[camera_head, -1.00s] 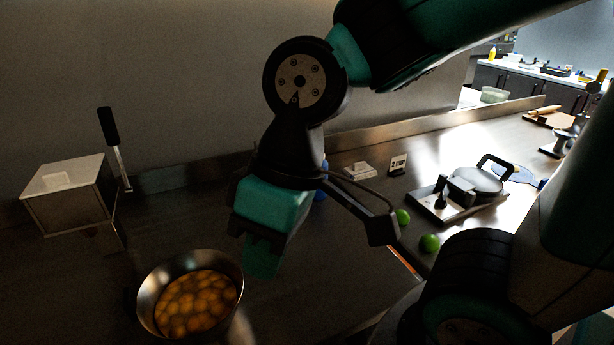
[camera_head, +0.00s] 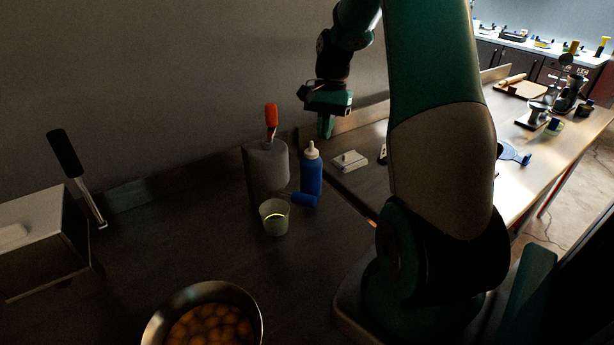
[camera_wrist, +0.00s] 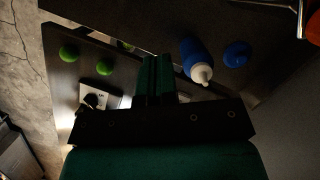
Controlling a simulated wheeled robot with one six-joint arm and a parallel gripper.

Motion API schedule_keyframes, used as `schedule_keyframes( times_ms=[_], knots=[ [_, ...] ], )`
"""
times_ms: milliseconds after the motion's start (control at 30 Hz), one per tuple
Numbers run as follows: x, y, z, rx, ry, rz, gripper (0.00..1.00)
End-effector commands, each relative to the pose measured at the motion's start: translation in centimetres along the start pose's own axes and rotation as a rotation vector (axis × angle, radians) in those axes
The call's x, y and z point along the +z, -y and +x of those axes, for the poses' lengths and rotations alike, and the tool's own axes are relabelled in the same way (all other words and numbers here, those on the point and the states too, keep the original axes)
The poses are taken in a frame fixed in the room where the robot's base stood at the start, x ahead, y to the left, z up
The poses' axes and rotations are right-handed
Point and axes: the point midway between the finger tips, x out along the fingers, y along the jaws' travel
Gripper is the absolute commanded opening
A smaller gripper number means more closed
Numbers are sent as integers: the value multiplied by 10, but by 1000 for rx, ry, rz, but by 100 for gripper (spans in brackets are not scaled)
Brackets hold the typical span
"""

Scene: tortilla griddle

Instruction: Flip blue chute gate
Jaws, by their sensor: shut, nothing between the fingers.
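My gripper (camera_head: 326,128) is shut and empty. In the head view it hangs above the back of the counter, beyond the blue bottle and near the wall. In the wrist view its closed fingers (camera_wrist: 154,76) point between two green balls and the blue bottle (camera_wrist: 195,55), touching neither. I cannot make out a blue chute gate. My arm hides part of the counter.
A grey container (camera_head: 268,165) with a red handle and a clear cup (camera_head: 274,217) stand near the bottle. A metal box (camera_head: 38,245) with a black-handled lever is at left. A bowl of orange pieces (camera_head: 210,320) is in front. Green balls (camera_wrist: 69,53) lie on the counter.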

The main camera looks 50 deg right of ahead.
Motion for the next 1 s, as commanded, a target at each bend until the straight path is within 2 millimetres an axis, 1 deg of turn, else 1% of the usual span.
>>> schedule_keyframes(
  times_ms=[267,367,467,567,700,867,1000],
  knots=[
    [2,3,1,1,0,-8,0],
    [3,2,6,1,1,-8,0],
    [3,2,18,2,4,-8,0],
    [3,2,36,4,5,-7,0],
    [3,1,67,4,6,-7,0],
    [3,0,100,3,5,-6,0],
    [23,0,108,2,2,-9,0]
  ],
)
